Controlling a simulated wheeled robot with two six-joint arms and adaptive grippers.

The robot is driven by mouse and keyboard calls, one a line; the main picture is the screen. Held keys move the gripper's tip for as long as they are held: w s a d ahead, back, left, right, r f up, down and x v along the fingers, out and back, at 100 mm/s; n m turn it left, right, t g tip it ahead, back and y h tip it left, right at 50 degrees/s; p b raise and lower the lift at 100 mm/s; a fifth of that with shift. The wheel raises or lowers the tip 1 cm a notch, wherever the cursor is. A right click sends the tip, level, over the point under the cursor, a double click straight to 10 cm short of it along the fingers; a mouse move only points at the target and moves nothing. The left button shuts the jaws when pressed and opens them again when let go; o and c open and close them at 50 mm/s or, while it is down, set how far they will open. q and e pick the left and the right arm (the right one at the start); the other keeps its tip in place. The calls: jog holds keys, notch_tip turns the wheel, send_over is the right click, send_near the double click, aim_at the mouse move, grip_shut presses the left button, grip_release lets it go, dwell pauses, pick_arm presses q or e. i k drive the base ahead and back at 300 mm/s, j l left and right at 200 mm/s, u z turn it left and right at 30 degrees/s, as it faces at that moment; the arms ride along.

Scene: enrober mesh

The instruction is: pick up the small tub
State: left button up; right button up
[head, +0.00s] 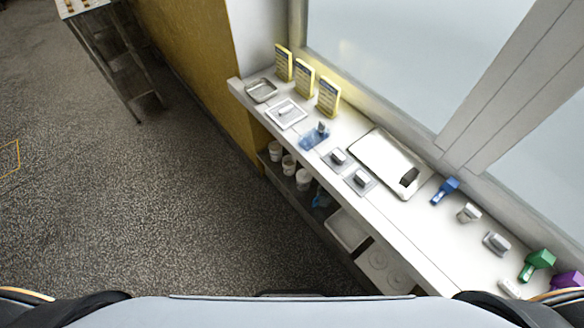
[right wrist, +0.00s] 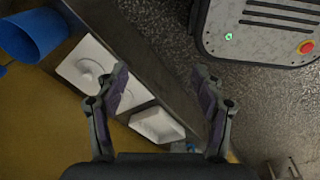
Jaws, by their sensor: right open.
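Several small white tubs (head: 289,165) stand on the lower shelf under the white counter in the head view; I cannot tell which one is the task's small tub. In the right wrist view my right gripper (right wrist: 163,82) is open, with nothing between its two fingers. Beyond the fingers, a white rectangular container (right wrist: 158,126) and a white tray with round shapes (right wrist: 88,62) sit on a shelf. Neither touches the fingers as far as I can see. My left gripper is out of view.
The white counter (head: 330,182) holds a large white tray (head: 382,153), yellow cards (head: 304,78), a blue tool (head: 445,191) and a green tool (head: 537,264). A blue bucket (right wrist: 32,36) is at the wrist view's upper left.

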aim_at(290, 162)
jog(key=i+j+z, duration=0.15)
jog(key=j+z, duration=0.15)
jog(key=i+j+z, duration=0.1)
jog(key=j+z, duration=0.25)
jog(key=i+j+z, duration=0.1)
jog(key=j+z, duration=0.2)
